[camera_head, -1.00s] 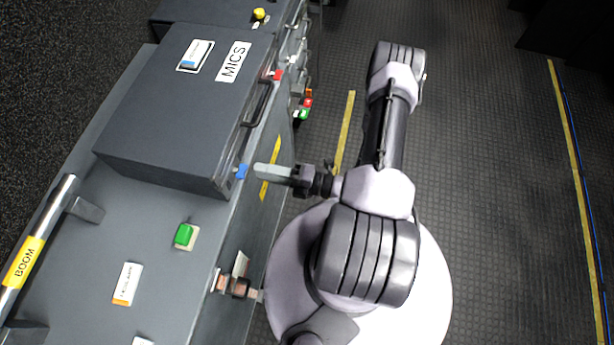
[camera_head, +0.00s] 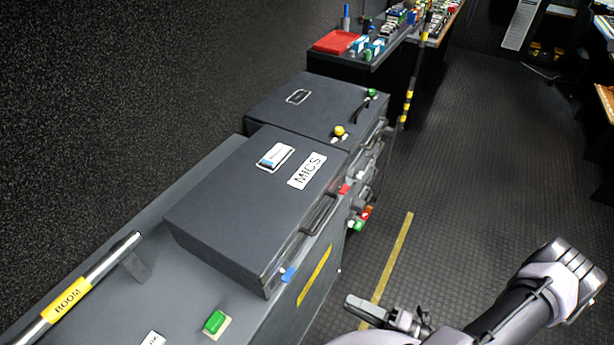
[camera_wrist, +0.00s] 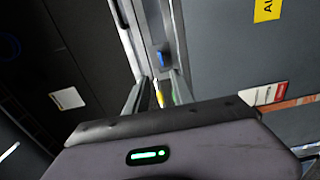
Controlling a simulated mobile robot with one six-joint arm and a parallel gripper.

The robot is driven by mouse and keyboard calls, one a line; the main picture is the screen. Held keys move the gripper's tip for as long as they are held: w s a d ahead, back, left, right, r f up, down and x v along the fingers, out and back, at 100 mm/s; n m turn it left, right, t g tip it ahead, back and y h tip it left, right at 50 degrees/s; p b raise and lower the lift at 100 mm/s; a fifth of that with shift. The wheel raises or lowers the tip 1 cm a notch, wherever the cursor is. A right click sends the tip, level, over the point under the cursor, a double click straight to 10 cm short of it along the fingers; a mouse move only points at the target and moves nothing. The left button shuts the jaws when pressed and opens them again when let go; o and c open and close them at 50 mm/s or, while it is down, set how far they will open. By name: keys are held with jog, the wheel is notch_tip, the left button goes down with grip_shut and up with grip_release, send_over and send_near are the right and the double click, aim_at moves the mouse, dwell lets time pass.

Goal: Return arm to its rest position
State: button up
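My arm (camera_head: 515,312) shows at the lower right of the head view, bent, with part of it cut off by the bottom edge. My gripper (camera_head: 364,308) is at the bottom centre, pointing left towards the side of the cabinet, with a gap between them. In the wrist view the two fingers of my gripper (camera_wrist: 158,92) stand apart with nothing held between them. A blue latch (camera_wrist: 164,55) shows beyond the fingertips.
The dark MICS case (camera_head: 240,215) lies on the grey cabinet, with a BOOM pole (camera_head: 85,283) and a green button (camera_head: 214,322) nearby. A second case (camera_head: 275,103) and a desk with a red tray (camera_head: 335,41) stand behind. Floor (camera_head: 470,170) at right is clear.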

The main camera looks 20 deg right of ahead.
jog(key=w+a+r+n+g+h, duration=0.1)
jog(key=w+a+r+n+g, duration=0.1)
jog(key=r+n+g, duration=0.8)
jog(key=w+a+r+n+g+h, duration=0.1)
jog(key=w+a+r+n+g, duration=0.25)
jog(key=r+n, duration=0.65)
jog(key=s+a+r+n+t+h, duration=0.2)
jog(key=a+r+n, duration=0.3)
jog(key=n, duration=0.6)
jog(key=s+a+r+n+t+h+b, duration=0.1)
jog(key=s+a+r+n+t+h, duration=0.1)
jog(key=r+n, duration=0.6)
jog(key=a+n+t+h, duration=0.1)
jog(key=a+n+h, duration=0.1)
jog(key=n, duration=0.1)
jog(key=shift+s+a+r+n+h+b, duration=0.15)
jog(key=shift+a+r+n+h+b, duration=0.15)
jog(key=shift+a+r+h, duration=0.1)
